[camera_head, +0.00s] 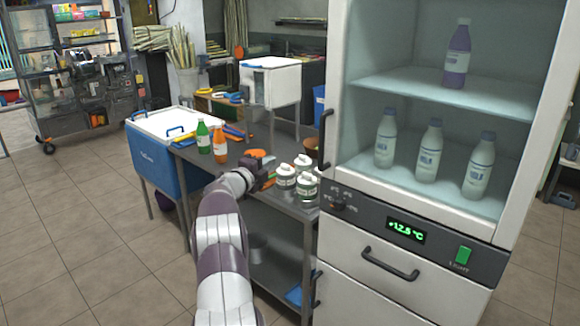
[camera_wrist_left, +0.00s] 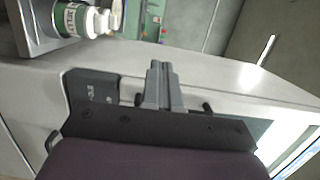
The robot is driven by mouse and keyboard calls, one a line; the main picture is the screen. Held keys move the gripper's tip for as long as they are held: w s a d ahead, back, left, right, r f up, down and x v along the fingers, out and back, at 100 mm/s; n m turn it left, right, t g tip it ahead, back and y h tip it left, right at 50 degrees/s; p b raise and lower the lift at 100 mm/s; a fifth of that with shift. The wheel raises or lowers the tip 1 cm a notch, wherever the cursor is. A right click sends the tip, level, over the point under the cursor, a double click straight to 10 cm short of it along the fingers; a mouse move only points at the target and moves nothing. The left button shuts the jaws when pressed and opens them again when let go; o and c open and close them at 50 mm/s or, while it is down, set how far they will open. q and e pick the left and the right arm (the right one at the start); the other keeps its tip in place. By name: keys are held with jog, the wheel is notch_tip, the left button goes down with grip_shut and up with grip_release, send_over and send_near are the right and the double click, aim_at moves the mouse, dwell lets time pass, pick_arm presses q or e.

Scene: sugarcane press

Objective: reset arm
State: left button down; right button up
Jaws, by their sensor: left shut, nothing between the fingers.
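My left arm reaches up from the bottom of the head view, and its gripper (camera_head: 266,166) is at the metal table, close to the white jars. In the left wrist view the fingers of the left gripper (camera_wrist_left: 160,72) are together with nothing between them. A white jar with a green label (camera_wrist_left: 72,18) shows at the upper left of that view, apart from the fingers. My right gripper is in neither view.
The metal table (camera_head: 232,177) bears several white jars (camera_head: 286,174), a green bottle (camera_head: 203,137) and an orange bottle (camera_head: 220,145). A blue cooler (camera_head: 160,165) stands left. The tiled floor at left is clear.

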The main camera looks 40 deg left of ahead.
pick_arm(q)
jog(key=s+a+f+n+g+y, duration=0.4)
jog(key=s+f+n+g, duration=0.2)
jog(key=f+n, duration=0.45)
jog(key=s+d+f+n+g+h+p, duration=0.1)
jog(key=d+f+n+g, duration=0.15)
jog(key=d, duration=0.45)
jog(key=s+d+f+n+g+h+p, duration=0.1)
jog(key=d+f+n+g+p, duration=0.15)
jog(key=d, duration=0.55)
jog(key=s+d+r+g+h+p, duration=0.1)
jog(key=s+d, duration=0.5)
jog(key=d, duration=0.7)
jog(key=s+d+r+g+h+p, duration=0.2)
jog(key=s+d, duration=0.4)
jog(key=d, duration=0.7)
jog(key=s+d+r+g+h+p, duration=0.2)
jog(key=s+d+r, duration=0.3)
jog(key=d, duration=0.9)
jog(key=shift+s+r+h+p, duration=0.2)
jog(key=shift+s+h+p, duration=0.25)
jog(key=shift+s, duration=0.3)
